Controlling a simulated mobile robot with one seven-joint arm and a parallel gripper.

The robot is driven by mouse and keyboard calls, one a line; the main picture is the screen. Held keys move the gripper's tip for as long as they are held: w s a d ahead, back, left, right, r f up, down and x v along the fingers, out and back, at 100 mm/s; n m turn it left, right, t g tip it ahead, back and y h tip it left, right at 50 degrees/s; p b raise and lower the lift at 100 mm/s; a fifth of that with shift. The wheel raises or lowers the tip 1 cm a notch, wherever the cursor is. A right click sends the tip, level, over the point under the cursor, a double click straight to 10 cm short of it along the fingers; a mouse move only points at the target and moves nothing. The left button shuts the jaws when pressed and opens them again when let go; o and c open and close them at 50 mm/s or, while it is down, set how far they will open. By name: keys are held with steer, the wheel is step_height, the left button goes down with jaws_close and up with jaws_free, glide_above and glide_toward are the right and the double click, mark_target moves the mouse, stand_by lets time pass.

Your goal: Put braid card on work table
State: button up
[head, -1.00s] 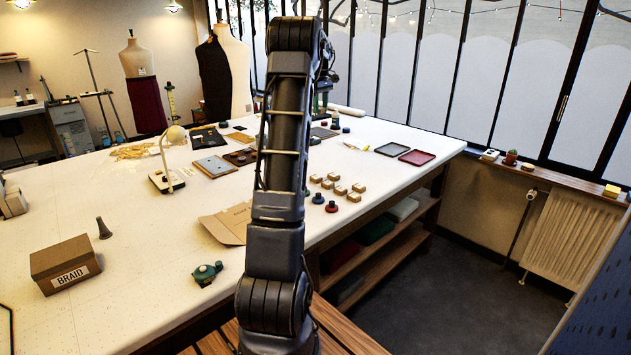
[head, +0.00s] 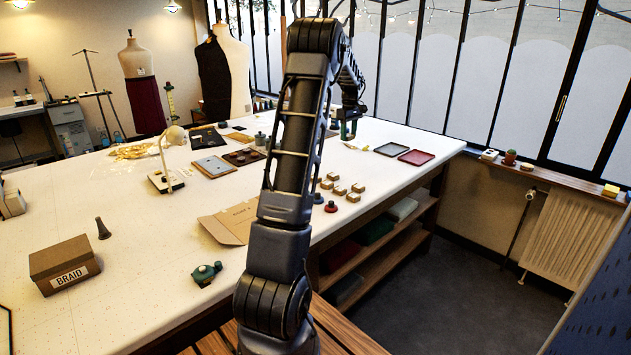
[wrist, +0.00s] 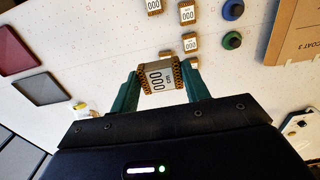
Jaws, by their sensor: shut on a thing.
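My gripper (wrist: 160,88) is shut on a braid card (wrist: 157,78), with a green finger on each side. The card has a pale label printed with zeros and dark gold patterned braid at its edges. It looks larger than the similar cards below, so it seems held above the white work table (wrist: 95,50). In the head view my gripper (head: 348,130) is over the far right part of the work table (head: 150,222); the held card cannot be made out there.
Several similar small cards (head: 340,190) stand near the table's right edge, beside red and blue knobbed items. Two trays, dark (head: 391,149) and red (head: 416,157), lie at the far right. A BRAID box (head: 64,266) is at left.

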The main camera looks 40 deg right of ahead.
mark_target(346, 185)
step_height(346, 185, down, 21)
steer(key=shift+r, duration=0.1)
stand_by(0.6)
steer(key=o, duration=0.9)
steer(key=shift+o, duration=0.2)
